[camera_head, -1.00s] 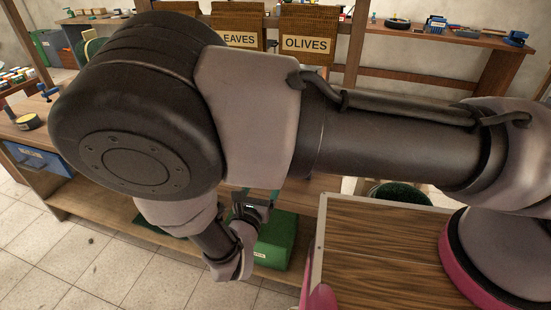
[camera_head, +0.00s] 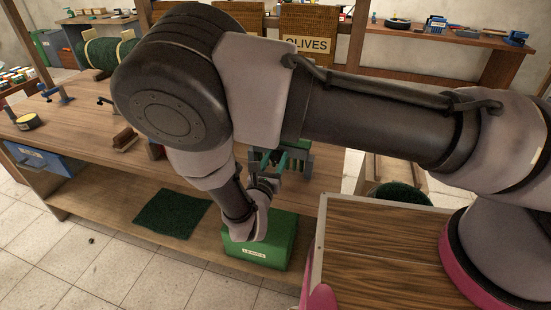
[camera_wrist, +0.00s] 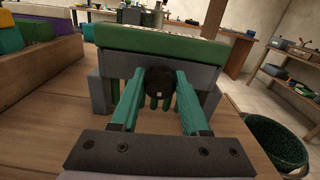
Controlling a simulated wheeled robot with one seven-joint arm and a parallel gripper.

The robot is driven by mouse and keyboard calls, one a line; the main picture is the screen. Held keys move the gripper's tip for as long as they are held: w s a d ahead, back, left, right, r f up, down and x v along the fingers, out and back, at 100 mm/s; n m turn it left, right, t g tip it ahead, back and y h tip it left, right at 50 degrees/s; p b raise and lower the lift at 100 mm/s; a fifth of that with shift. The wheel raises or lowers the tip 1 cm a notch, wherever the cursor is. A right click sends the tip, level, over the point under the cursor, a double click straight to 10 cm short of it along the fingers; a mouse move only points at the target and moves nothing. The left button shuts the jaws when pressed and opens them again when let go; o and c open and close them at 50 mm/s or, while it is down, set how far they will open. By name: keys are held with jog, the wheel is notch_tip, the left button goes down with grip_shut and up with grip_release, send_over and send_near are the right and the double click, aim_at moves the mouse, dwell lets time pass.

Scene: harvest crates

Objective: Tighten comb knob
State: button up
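The comb knob (camera_wrist: 160,82) is a black round knob on the front of a grey comb stand (camera_wrist: 205,76) with a green top (camera_wrist: 160,45), in the wrist view. Short green prongs show just below the knob. My gripper (camera_wrist: 160,76) has two teal fingers, spread apart, one on each side of the knob; whether they touch it I cannot tell. In the head view my gripper (camera_head: 266,162) is at the comb stand (camera_head: 297,160) near the bench's front edge, and my arm covers part of both.
A green crate (camera_head: 258,245) and a dark green mat (camera_head: 172,213) are on the lower shelf. A wooden crate (camera_wrist: 40,62) stands left of the stand, and a green round basket (camera_wrist: 272,145) is at the right. A crate labelled OLIVES (camera_head: 310,28) stands behind.

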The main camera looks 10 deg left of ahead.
grip_shut()
jog(key=m, duration=0.3)
jog(key=shift+m, duration=0.3)
jog(key=m, duration=0.3)
jog(key=shift+m, duration=0.3)
jog(key=m, duration=0.5)
jog(key=shift+s+d+f, duration=0.1)
jog(key=m, duration=0.6)
jog(key=shift+f, duration=0.1)
jog(key=shift+m, duration=0.3)
